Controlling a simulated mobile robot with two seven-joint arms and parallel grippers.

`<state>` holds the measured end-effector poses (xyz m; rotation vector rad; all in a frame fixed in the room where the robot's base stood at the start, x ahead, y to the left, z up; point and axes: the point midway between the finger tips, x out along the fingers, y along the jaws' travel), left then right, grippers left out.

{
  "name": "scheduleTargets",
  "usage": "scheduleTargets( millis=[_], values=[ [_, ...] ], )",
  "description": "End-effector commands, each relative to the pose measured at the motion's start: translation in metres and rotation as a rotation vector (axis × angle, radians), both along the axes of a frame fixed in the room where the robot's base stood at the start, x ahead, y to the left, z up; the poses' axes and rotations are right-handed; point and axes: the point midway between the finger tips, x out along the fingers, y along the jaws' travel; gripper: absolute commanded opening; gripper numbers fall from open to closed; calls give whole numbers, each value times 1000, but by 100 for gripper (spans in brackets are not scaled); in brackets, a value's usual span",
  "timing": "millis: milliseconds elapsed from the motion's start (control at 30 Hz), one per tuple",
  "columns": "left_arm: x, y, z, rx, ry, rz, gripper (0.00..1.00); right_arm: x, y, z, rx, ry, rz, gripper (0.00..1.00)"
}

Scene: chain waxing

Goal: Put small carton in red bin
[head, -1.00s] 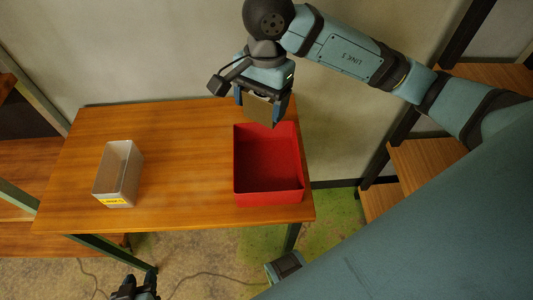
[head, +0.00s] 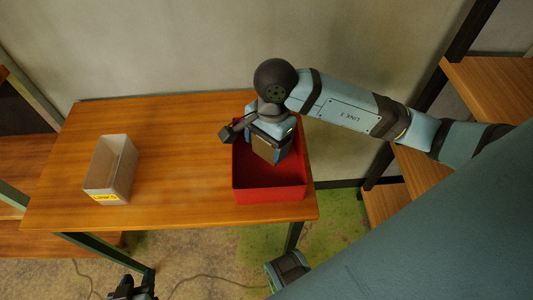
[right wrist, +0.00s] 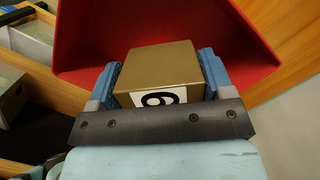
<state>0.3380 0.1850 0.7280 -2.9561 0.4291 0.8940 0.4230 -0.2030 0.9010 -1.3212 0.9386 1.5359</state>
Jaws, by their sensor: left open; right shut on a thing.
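My right gripper (head: 270,152) is shut on the small carton (head: 268,149), a brown box. In the right wrist view the carton (right wrist: 161,68) sits between the blue fingers, with a white label marked with a black digit. The red bin (head: 268,195) stands at the right end of the table. In the head view the carton overlaps the bin's interior; I cannot tell whether it touches the floor. The bin also shows in the right wrist view (right wrist: 235,45), behind the carton. My left gripper (head: 133,289) is open at the bottom edge, below the table.
A light grey open box (head: 111,170) with a yellow label stands at the left of the wooden table (head: 180,165). The table between box and bin is clear. A wall (head: 180,50) lies behind, and wooden shelves (head: 495,85) stand at the right.

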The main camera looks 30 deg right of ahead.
Motion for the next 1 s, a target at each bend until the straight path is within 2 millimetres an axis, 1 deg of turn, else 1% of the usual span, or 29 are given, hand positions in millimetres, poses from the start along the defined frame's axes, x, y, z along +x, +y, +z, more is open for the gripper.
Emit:
scheduleTargets(
  millis=[167,300,400,633,767,800,867,900,1000],
  values=[
    [0,0,-1,2,-2,-2,43,-1,0,-14,1,1,-1,50],
    [0,0,-2,2,-3,-2,43,-1,0,-36,0,3,-2,50],
    [0,0,-2,2,-4,-1,43,0,0,-46,0,0,-1,50],
    [0,-1,-1,-1,-4,0,43,0,0,-46,-1,-1,0,50],
    [0,-2,-6,-1,-5,0,43,0,0,-51,-1,-1,1,50],
    [0,-2,-4,-1,-6,0,43,0,0,-49,-1,-1,1,81],
    [0,-2,-3,-1,-6,0,43,0,0,-48,-1,-1,0,95],
    [0,-2,-3,-1,-6,0,43,0,0,-48,-1,-1,0,100],
    [0,-2,-2,-2,-7,-1,43,0,0,-48,-1,-1,0,100]
  ],
)
